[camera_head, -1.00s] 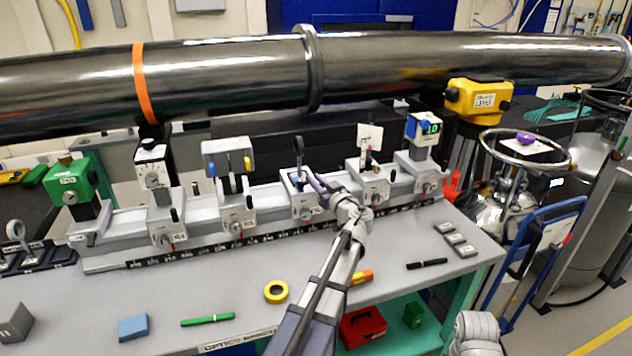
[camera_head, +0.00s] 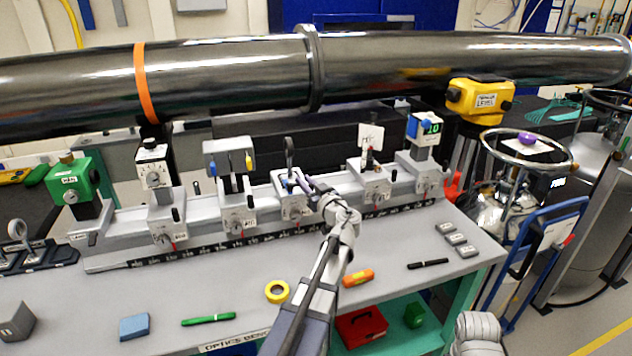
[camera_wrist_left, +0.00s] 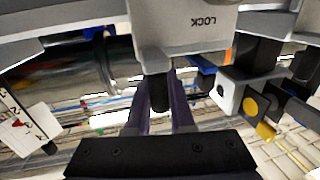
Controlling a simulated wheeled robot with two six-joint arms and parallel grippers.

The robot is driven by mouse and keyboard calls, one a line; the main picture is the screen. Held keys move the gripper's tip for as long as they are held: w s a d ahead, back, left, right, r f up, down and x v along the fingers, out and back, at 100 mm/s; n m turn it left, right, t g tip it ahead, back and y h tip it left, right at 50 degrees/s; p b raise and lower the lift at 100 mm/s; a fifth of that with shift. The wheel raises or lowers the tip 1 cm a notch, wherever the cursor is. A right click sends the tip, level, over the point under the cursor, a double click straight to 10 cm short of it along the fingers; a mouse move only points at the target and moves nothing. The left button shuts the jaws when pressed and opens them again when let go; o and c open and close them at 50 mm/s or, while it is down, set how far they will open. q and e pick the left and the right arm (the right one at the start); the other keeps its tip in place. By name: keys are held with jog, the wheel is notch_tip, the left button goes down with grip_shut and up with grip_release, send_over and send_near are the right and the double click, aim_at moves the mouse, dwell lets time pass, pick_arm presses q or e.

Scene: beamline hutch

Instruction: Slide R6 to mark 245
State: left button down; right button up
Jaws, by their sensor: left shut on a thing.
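A grey carrier (camera_head: 293,208), with a ring-topped mount on it, sits on the long rail near its middle. Its label is too small to read surely as R6. My left gripper (camera_head: 308,185) reaches it from the front right, jaws shut on its dark knob. In the left wrist view the purple fingers (camera_wrist_left: 160,108) stand either side of the dark knob (camera_wrist_left: 158,92), below the carrier's block marked LOCK (camera_wrist_left: 185,25). The black scale strip (camera_head: 210,243) runs along the rail's front; its numbers are not clearly legible. My right gripper is not in view.
Left of the carrier stands one with blue and yellow knobs (camera_head: 238,212); right of it is one with a white card (camera_head: 374,185). Rail is free on both sides between them. A large dark pipe (camera_head: 220,75) crosses behind. Tape (camera_head: 277,291) and pens lie on the bench.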

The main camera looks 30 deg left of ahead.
aim_at(291, 185)
pick_arm(q)
jog(key=s+a, duration=0.3)
jog(key=shift+s, duration=0.3)
jog(key=c, duration=0.8)
grip_release()
jog(key=v, duration=0.7)
jog(key=shift+s+d, duration=0.15)
jog(key=shift+d, duration=0.25)
